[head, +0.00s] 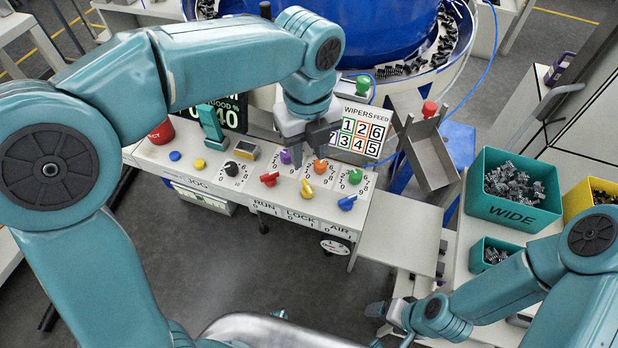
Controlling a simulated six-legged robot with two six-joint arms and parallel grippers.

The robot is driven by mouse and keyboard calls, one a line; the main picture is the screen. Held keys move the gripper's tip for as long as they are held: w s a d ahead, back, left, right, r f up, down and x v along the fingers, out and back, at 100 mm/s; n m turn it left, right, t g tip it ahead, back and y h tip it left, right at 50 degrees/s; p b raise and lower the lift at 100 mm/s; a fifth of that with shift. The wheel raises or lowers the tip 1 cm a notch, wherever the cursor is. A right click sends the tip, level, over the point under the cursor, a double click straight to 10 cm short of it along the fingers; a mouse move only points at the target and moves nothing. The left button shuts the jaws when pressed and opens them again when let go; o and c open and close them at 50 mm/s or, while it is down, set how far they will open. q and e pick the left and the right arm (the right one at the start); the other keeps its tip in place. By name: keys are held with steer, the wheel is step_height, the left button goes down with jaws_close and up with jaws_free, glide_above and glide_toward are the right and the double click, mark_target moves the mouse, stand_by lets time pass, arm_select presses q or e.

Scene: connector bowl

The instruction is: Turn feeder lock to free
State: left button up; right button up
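The yellow lever switch (307,189) sits above the LOCK label (300,217) on the white control panel. It is the middle of three levers, with its handle near upright in the picture. My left gripper (308,151) hangs over the panel beyond the yellow lever, apart from it, near the purple and orange knobs. Its dark fingers are seen from above and the gap between them is unclear. My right gripper (378,322) is low at the bottom, off the panel's right corner, and looks open and empty.
A red lever (269,179) and a blue lever (347,202) flank the yellow one. Purple (285,156), orange (320,166) and green (355,176) knobs stand behind. A WIPERS FEED board (360,132) rises at the back. A teal WIDE bin (512,212) is at right.

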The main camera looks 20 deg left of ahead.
mark_target(307, 185)
arm_select(q)
step_height(307, 185, down, 10)
steer(key=shift+s+r+b, duration=0.1)
steer(key=shift+r+b, duration=0.05)
steer(key=shift+b, duration=0.3)
jaws_close()
